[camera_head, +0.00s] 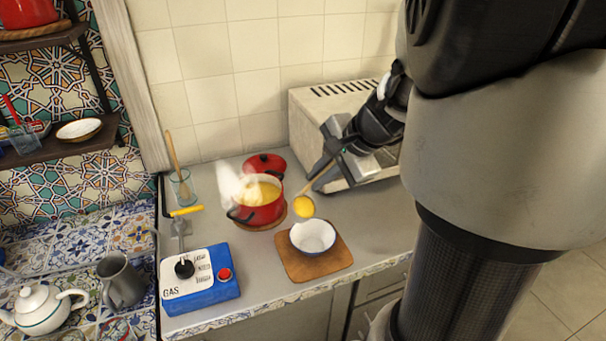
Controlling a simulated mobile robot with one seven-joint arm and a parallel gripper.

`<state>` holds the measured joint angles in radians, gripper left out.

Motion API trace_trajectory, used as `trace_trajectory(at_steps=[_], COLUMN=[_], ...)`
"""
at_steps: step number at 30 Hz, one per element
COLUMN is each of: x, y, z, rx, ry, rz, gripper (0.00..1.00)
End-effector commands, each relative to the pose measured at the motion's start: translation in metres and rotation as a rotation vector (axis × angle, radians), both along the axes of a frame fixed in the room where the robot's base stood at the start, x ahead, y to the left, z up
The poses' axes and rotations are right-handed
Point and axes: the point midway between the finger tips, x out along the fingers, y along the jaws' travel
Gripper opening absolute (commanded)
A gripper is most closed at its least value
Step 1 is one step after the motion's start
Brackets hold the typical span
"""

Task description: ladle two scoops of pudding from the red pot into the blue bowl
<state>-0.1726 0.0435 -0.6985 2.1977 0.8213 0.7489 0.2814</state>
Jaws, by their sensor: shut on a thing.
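The red pot (259,214) stands on a round wooden mat and holds yellow pudding (261,193), with white steam at its left side. My gripper (341,146) is shut on the handle of a ladle (303,207). The ladle's bowl is filled with yellow pudding and is up in the air, right of the pot and above the far left side of the blue bowl. The blue bowl (313,237) has a blue rim and a white inside, which looks empty. It sits on a square wooden board (336,263).
A red lid (264,163) lies behind the pot. A beige appliance (305,123) stands at the back right, close behind my gripper. A blue gas box (200,281) with a knob and red button is front left. A glass with a wooden utensil (181,187) stands at the back left.

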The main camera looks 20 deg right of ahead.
Motion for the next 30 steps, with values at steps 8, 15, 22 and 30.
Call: trace_trajectory(at_steps=[8,15,22,30], x=[-0.006,-0.010,-0.015,-0.020], y=[-0.004,-0.006,-0.008,-0.011], z=[-0.009,-0.014,-0.017,-0.022], rx=[0.033,0.060,0.086,0.118], ry=[-0.063,-0.111,-0.160,-0.216], rz=[-0.002,-0.002,-0.001,-0.002], gripper=[0.00,0.00,0.00,0.00])
